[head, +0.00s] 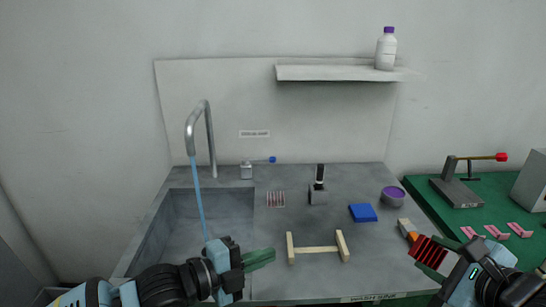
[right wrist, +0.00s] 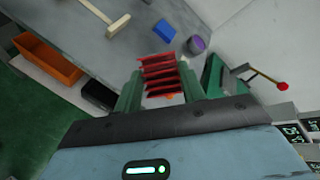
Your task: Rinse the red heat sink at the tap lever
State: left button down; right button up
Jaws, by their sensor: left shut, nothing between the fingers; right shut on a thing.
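The red heat sink (head: 429,250), a finned block, is held between the green fingers of my right gripper (head: 432,256), at the right front of the counter. In the right wrist view the heat sink (right wrist: 160,75) sits between both fingertips. The tap (head: 191,130) is a grey gooseneck with a light-blue stream (head: 200,203) falling into the sink. My left gripper (head: 272,255) is shut and empty, over the sink's front right edge, away from the lever.
The sink basin (head: 180,215) is at left. On the counter are a wooden stand (head: 317,249), a blue block (head: 362,212), a purple-topped cup (head: 393,196), a black-handled tool (head: 319,185) and a small rack (head: 275,199). A red-knobbed lever fixture (head: 460,190) stands on the green table at right.

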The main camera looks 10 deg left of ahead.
aim_at(245, 160)
jog(key=i+j, duration=0.8)
